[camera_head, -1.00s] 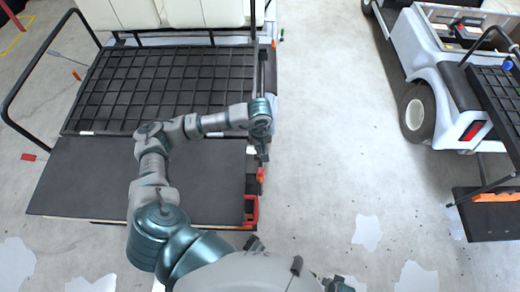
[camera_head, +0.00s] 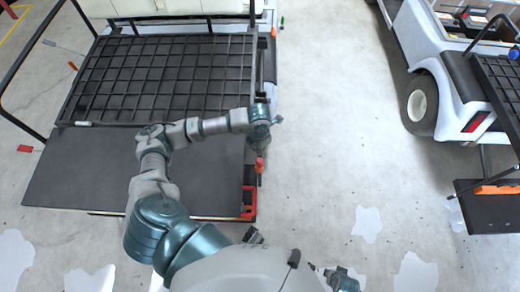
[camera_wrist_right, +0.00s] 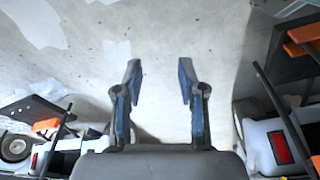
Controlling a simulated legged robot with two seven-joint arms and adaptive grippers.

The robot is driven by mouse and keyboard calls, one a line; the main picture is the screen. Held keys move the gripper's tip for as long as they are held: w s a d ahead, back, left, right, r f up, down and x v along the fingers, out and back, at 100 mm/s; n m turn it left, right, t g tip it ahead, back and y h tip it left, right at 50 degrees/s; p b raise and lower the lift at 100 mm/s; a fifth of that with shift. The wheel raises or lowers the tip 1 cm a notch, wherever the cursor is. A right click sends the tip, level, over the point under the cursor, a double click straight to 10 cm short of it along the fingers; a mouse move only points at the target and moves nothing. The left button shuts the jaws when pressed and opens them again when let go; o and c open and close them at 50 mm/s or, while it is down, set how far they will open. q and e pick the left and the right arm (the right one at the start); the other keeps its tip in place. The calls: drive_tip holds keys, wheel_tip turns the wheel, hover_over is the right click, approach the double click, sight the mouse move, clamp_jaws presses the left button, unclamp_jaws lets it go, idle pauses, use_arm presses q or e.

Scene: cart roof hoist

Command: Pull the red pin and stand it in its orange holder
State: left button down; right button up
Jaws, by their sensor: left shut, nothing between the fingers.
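An upright red piece (camera_head: 260,164), possibly the red pin, shows at the right edge of the left cart's black rear deck. A red bracket (camera_head: 249,203) sits below it at the deck corner. My left gripper (camera_head: 261,147) is shut and empty, just above the red piece in the picture; I cannot tell whether they touch. An orange bar (camera_head: 494,189) lies on the right cart's rear step; I cannot tell whether it is the orange holder. My right gripper (camera_wrist_right: 159,80) is open and empty over bare floor in the right wrist view.
The left cart's black deck (camera_head: 100,180) and grid panel (camera_head: 165,75) fill the left side. The right cart's rear wheel (camera_head: 420,105) and step (camera_head: 490,215) stand at the right. Concrete floor (camera_head: 330,130) is clear between the carts.

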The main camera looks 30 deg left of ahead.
sight(259, 161)
use_arm(q)
drive_tip(key=shift+f+n, duration=0.3)
drive_tip(key=shift+n, duration=0.7)
drive_tip(key=shift+f, duration=0.3)
wheel_tip(259, 161, down, 3)
drive_tip(key=shift+r+b, duration=0.1)
drive_tip(key=shift+b, duration=1.1)
wheel_tip(259, 161, down, 2)
drive_tip(key=shift+f+b, duration=0.25)
drive_tip(key=shift+b, duration=0.65)
use_arm(e)
wheel_tip(259, 161, up, 10)
drive_tip(key=w+t, duration=0.2)
drive_tip(key=shift+w+a+f+y, duration=0.25)
drive_tip(key=shift+w+a+y, duration=0.05)
drive_tip(key=shift+w+a, duration=0.1)
use_arm(q)
drive_tip(key=shift+f, duration=0.4)
use_arm(e)
drive_tip(key=shift+s+f, duration=0.15)
drive_tip(key=shift+f, duration=0.1)
use_arm(q)
drive_tip(key=shift+s, duration=0.1)
